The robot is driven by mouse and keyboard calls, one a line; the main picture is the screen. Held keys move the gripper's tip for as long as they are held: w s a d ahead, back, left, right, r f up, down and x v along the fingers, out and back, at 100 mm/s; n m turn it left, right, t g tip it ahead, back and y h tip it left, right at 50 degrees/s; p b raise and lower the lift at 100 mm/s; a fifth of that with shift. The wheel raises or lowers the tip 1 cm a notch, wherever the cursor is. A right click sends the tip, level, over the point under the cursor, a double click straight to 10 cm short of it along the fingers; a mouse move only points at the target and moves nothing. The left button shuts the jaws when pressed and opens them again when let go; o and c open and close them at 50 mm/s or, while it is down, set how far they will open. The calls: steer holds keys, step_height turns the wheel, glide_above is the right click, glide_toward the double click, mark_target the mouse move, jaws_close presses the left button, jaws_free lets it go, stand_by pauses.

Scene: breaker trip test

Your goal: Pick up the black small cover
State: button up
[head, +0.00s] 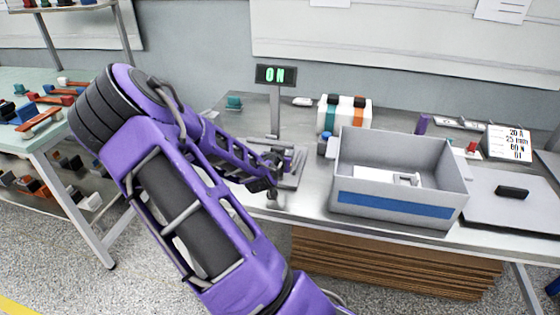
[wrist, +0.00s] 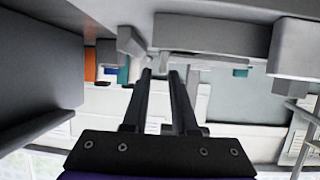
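A small black block (head: 512,192) lies on a flat grey plate at the right end of the bench; it is the only loose small black piece I can make out, and I cannot tell for sure that it is the black small cover. My gripper (head: 272,190) is at the metal fixture (head: 292,165) below the sign, left of the grey bin and far from the black block. In the wrist view my gripper (wrist: 161,74) has its two fingers apart with a narrow empty gap. A grey block (wrist: 131,42) is near the fingertips; contact is unclear.
A grey bin (head: 395,205) with a blue stripe holds white pieces. A sign (head: 276,75) reading ON stands behind the fixture. White blocks with coloured bands (head: 345,112) and a number card (head: 508,143) are at the back. A side table (head: 45,130) with parts is left.

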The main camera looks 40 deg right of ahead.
steer(key=x, duration=0.4)
steer(key=shift+w+a+f+b, duration=0.1)
steer(key=shift+f+b, duration=0.2)
steer(key=shift+f, duration=0.1)
steer(key=shift+w+d+f, duration=0.2)
steer(key=shift+w+d, duration=0.2)
jaws_close()
